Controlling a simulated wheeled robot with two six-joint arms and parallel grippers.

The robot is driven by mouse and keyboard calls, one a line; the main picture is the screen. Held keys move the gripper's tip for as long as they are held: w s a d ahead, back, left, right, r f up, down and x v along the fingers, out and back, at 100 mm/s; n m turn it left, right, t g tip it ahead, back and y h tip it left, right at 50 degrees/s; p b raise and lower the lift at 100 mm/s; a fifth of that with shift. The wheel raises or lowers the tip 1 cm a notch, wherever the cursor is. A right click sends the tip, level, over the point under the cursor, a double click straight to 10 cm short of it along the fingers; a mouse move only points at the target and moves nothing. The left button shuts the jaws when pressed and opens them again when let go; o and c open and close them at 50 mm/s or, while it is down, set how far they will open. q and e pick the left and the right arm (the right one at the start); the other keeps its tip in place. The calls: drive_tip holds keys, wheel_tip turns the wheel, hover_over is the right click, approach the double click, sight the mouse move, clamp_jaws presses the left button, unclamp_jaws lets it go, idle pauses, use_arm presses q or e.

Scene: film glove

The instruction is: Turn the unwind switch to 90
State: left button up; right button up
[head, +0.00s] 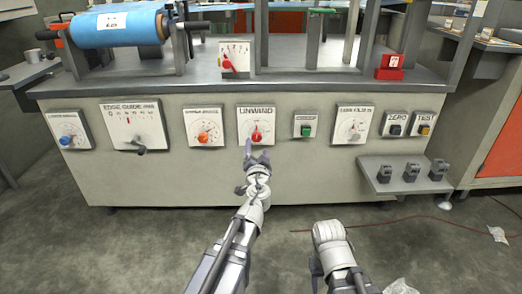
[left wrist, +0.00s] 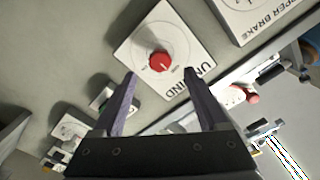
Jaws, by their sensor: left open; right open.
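The unwind switch is a red round knob (head: 257,137) on a white square plate marked UNWIND (head: 246,124), on the front of the grey machine. My left gripper (head: 257,156) is open and empty, just below the knob and in front of the panel. In the left wrist view, the red knob (left wrist: 160,62) shows beyond and between the two open fingertips (left wrist: 160,74), apart from both. The plate (left wrist: 135,50) looks rotated there, and I cannot read the knob's setting. My right arm shows at the lower middle of the head view, but its fingers are not visible.
An orange-knob dial (head: 204,138) is left of the plate, and a green button (head: 306,131) is right. A grey shelf (head: 398,186) sticks out at lower right. The floor before the panel is mostly clear.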

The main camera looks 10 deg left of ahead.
sight(257, 139)
use_arm(q)
drive_tip(key=shift+x, duration=3.95)
clamp_jaws()
